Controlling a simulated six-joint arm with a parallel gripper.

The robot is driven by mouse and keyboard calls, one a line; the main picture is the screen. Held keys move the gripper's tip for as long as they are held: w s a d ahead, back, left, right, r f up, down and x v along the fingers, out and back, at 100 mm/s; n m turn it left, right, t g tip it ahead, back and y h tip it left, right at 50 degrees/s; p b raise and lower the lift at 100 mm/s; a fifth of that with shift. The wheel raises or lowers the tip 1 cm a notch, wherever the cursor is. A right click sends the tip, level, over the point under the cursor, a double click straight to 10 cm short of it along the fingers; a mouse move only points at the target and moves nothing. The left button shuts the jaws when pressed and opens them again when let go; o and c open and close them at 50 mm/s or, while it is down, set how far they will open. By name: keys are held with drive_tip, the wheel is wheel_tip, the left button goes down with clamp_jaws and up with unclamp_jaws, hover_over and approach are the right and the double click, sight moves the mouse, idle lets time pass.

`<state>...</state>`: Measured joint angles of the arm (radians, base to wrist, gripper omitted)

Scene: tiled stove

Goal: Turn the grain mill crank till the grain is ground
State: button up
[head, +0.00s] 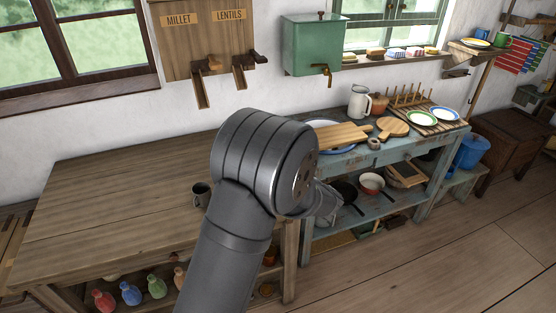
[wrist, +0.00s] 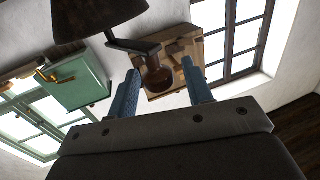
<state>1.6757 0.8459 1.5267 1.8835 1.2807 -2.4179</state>
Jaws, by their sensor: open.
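In the wrist view a dark, flared body (wrist: 98,16), which looks like part of the grain mill, hangs into the top edge and is cut off. A dark crank arm (wrist: 135,46) reaches right from it to a round brown wooden knob (wrist: 156,80). My gripper (wrist: 161,70) is open, its two blue fingers on either side of the knob in the picture. I see no finger touching it, and I cannot tell how deep it sits between them. In the head view my arm covers the gripper, and no mill or crank shows.
A dark cup (head: 201,194) stands on the wooden table (head: 100,200) beside my arm. The table's left part is clear. The millet and lentils dispenser (head: 203,30) and a green tank (head: 314,45) hang on the wall. A blue bench (head: 430,142) with boards and dishes stands right.

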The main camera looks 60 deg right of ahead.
drive_tip(key=shift+c, duration=0.5)
clamp_jaws()
drive_tip(key=shift+w, duration=0.1)
drive_tip(key=shift+w+m+g+h, duration=0.55)
drive_tip(key=shift+m+g+h, duration=0.45)
drive_tip(key=shift+g+h, duration=0.1)
drive_tip(key=shift+w+m+g+h, duration=0.5)
drive_tip(key=shift+m+g+h, duration=0.5)
drive_tip(key=shift+g+h, duration=0.1)
drive_tip(key=shift+w+m+g+h, duration=0.55)
drive_tip(key=shift+m+g+h, duration=0.45)
drive_tip(key=shift+g+h, duration=0.1)
